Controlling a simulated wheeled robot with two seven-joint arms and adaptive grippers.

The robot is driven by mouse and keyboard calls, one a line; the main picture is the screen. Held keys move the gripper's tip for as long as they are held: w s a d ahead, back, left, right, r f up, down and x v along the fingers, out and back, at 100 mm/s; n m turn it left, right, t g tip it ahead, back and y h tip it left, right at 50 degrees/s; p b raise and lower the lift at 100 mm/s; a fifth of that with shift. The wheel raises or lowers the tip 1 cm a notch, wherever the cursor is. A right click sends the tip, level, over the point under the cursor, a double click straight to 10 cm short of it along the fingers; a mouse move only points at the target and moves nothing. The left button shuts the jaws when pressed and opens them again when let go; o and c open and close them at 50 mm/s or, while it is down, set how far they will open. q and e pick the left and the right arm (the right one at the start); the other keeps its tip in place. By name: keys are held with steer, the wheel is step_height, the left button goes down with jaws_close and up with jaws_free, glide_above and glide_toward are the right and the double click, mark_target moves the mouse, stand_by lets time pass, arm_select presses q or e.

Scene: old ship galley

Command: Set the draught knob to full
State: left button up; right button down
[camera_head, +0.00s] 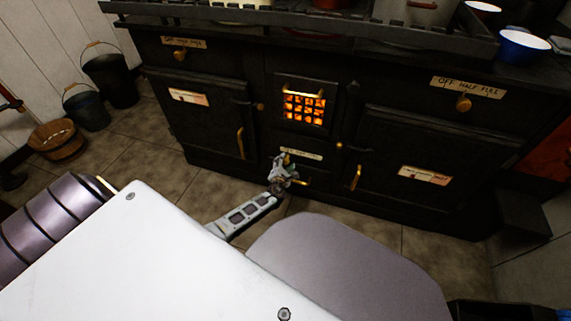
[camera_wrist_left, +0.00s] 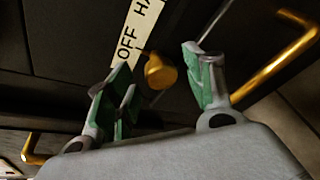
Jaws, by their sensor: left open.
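A brass knob (camera_wrist_left: 160,72) sits on the black stove front beside a cream label (camera_wrist_left: 138,32) where "OFF" and "HA" can be read. In the head view this label (camera_head: 301,153) is below the glowing grate; the knob there is hidden by my gripper. My left gripper (camera_head: 284,165) is open at the low middle of the stove. In the wrist view its green-padded fingers (camera_wrist_left: 157,62) stand on either side of the knob, which shows in the gap between them. I cannot tell whether they touch it or which mark it points to. My right gripper is out of view.
Similar brass knobs with labels are at the stove's upper left (camera_head: 180,54) and upper right (camera_head: 463,103). Brass door handles (camera_head: 356,178) stick out near my gripper, another at the left (camera_head: 241,143). Buckets (camera_head: 110,80) and a wooden tub (camera_head: 57,140) stand at the left.

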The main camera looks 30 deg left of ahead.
arm_select(q)
steer(key=shift+b+x, duration=0.5)
steer(key=shift+x, duration=0.65)
jaws_close()
